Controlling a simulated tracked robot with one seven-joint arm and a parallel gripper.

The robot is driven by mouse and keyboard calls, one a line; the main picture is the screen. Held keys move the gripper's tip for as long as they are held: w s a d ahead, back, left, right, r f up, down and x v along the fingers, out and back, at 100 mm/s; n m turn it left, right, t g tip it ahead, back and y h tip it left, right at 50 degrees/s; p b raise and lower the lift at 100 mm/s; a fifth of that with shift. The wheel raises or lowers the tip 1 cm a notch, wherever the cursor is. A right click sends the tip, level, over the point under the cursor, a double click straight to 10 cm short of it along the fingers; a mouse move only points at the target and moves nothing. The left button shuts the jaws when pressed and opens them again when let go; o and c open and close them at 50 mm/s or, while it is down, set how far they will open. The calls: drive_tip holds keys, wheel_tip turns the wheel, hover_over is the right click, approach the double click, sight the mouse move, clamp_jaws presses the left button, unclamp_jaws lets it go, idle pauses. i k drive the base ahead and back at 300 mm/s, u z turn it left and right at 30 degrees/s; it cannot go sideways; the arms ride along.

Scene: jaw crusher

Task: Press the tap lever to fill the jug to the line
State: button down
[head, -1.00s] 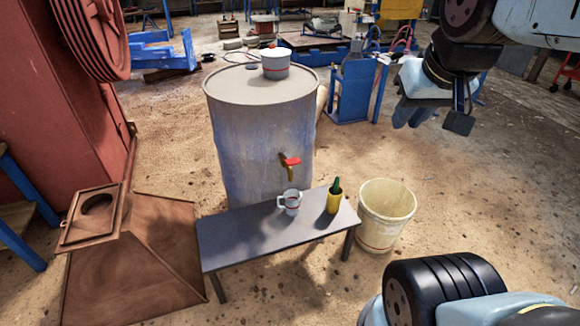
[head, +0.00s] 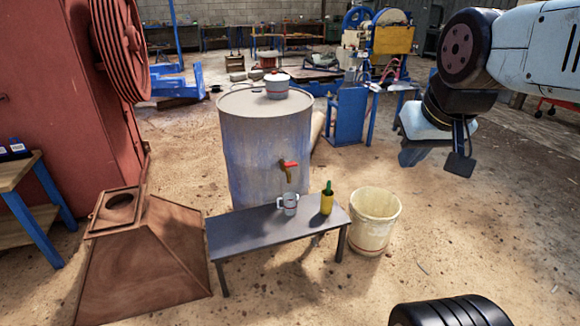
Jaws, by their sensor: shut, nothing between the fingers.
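A grey drum (head: 262,150) stands in the middle of the head view. A brass tap (head: 287,174) with a red lever (head: 289,163) sticks out of its front. A small pale jug (head: 290,203) with a red line and a handle on its left stands upright on a low bench, below the tap. The water level inside it cannot be made out. My gripper (head: 412,154) hangs at the upper right, to the right of the drum and well apart from the tap and jug. It is shut and empty.
A yellow holder (head: 327,203) with something green in it stands right of the jug on the grey bench (head: 255,232). A cream bucket (head: 372,222) is right of the bench. A lidded pot (head: 277,87) sits on the drum. A rusty hopper (head: 150,262) stands left. Floor at right is open.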

sight(288, 164)
drive_tip(key=k, duration=0.5)
drive_tip(key=u, duration=0.5)
drive_tip(key=i, duration=2.4)
drive_tip(key=z, duration=0.55)
